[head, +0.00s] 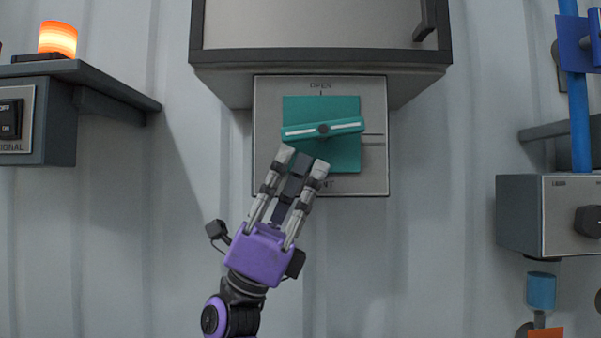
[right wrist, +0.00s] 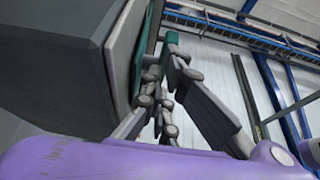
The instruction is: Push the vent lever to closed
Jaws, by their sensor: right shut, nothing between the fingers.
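The vent lever (head: 346,126) is a teal bar with a white stripe and a dark central pivot, on a teal square (head: 347,157) fixed to a grey plate (head: 268,110). It lies nearly level, its right end slightly higher and a little above the line at the plate's right. "OPEN" is printed at the top; the lower label is partly hidden. My right gripper (head: 304,157) is shut and empty, just below the lever's left half; contact cannot be told. In the right wrist view, a teal part (right wrist: 172,40) shows beyond the gripper (right wrist: 164,72). My left gripper is out of view.
A grey cabinet (head: 320,55) overhangs the plate. At the left is a shelf with an orange lamp (head: 58,38) and a switch box (head: 18,118). At the right are a blue pole (head: 578,100) and a knob box (head: 518,215). The wall below the plate is clear.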

